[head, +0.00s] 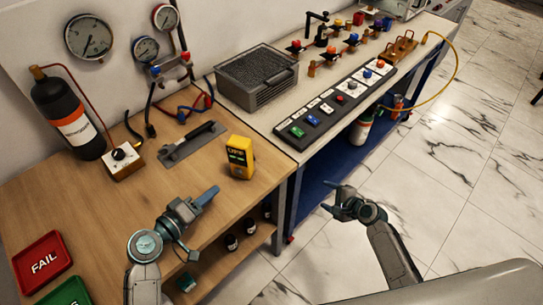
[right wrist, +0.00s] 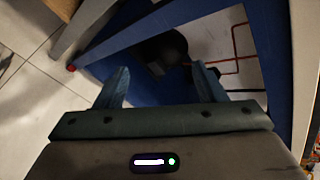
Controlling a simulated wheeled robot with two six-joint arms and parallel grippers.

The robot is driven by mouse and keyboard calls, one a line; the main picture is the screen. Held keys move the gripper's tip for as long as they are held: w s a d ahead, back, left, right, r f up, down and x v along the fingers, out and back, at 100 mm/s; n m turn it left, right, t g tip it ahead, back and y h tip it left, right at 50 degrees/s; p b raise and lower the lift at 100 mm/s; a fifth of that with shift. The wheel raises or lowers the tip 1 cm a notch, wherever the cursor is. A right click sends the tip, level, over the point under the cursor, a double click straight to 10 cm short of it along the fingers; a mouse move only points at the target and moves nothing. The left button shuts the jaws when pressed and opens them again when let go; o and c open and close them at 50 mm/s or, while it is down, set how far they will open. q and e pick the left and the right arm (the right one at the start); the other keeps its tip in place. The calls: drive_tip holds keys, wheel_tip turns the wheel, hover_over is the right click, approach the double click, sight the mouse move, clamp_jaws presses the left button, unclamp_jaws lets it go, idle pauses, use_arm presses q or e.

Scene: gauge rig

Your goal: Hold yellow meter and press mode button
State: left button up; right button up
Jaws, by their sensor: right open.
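The yellow meter (head: 240,158) stands upright on the wooden bench near its right edge, with a small lit display on its front. Its mode button is too small to make out. My left gripper (head: 208,196) is over the front part of the bench, in front of and left of the meter, apart from it. Its fingers overlap in this view, so its opening is unclear. My right gripper (head: 333,198) is right of the meter, over the floor beside the benches. In the right wrist view its two fingers (right wrist: 161,84) are spread with nothing held between them.
A grey tool plate (head: 190,143) lies behind the meter. A black cylinder (head: 68,115) stands at the left. FAIL (head: 42,258) and green (head: 66,293) trays lie front left. A button panel (head: 338,103) and grey vented box (head: 258,76) occupy the right bench. Bare wood surrounds the meter.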

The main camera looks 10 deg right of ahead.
drive_tip(key=w+a+r+m+t+y, duration=0.1)
drive_tip(key=w+a+r+m+y, duration=0.2)
drive_tip(key=r, duration=0.6)
drive_tip(key=w+a+r+y, duration=0.1)
drive_tip(key=a+r+y, duration=0.3)
drive_tip(key=r, duration=0.6)
drive_tip(key=m+g+y, duration=0.2)
drive_tip(key=m+y, duration=0.1)
approach(234, 147)
wheel_tip(234, 147, down, 3)
drive_tip(key=w, duration=0.3)
drive_tip(key=shift+a+y, duration=0.15)
drive_tip(key=shift+y, duration=0.15)
drive_tip(key=x, duration=0.9)
drive_tip(key=shift+a+f, duration=0.1)
drive_tip(key=shift+a, duration=0.3)
drive_tip(key=c, duration=1.1)
use_arm(q)
clamp_jaws()
use_arm(e)
drive_tip(key=shift+c, duration=0.3)
